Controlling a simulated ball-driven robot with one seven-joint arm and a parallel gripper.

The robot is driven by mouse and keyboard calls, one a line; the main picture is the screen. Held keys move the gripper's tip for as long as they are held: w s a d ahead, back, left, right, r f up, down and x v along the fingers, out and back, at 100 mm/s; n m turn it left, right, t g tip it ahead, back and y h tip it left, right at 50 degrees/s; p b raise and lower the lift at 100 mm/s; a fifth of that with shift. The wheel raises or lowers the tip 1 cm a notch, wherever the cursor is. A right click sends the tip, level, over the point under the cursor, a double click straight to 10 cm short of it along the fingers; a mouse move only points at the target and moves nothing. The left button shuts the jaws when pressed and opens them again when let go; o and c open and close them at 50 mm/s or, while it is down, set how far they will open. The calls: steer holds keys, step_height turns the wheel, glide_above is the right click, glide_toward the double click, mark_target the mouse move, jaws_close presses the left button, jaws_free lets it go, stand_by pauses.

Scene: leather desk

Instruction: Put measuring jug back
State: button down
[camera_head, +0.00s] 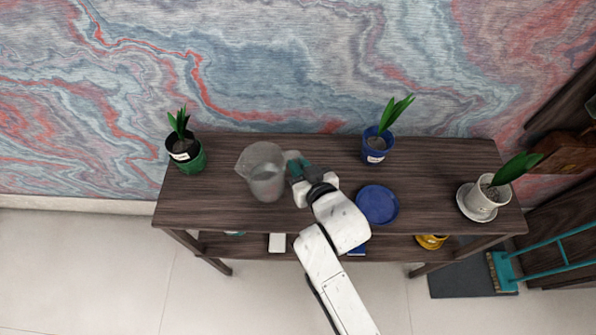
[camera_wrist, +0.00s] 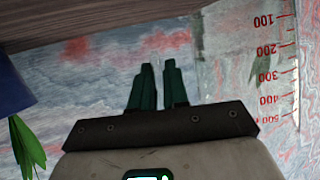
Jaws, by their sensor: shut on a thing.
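The measuring jug (camera_head: 265,172) is clear and see-through, with its handle on the right side, above the left-middle part of the dark wooden table in the head view. My gripper (camera_head: 297,164) is shut on the jug's handle from the right. In the wrist view my gripper's green fingers (camera_wrist: 158,85) are close together, and the jug's wall with red scale marks (camera_wrist: 265,70) fills the right side. I cannot tell whether the jug's base touches the table top.
On the table (camera_head: 225,205) stand a green pot (camera_head: 186,158) at left, a blue pot (camera_head: 377,147) behind, a blue saucer (camera_head: 377,204) right of my gripper, and a white pot (camera_head: 484,198) on a saucer at the right end. A lower shelf holds a yellow pot (camera_head: 431,241).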

steer(key=shift+w+a+f, duration=0.2)
steer(key=shift+f, duration=1.6)
steer(key=c, duration=1.6)
jaws_free()
steer(key=shift+f, duration=0.2)
steer(key=o, duration=0.5)
steer(key=shift+r, duration=0.1)
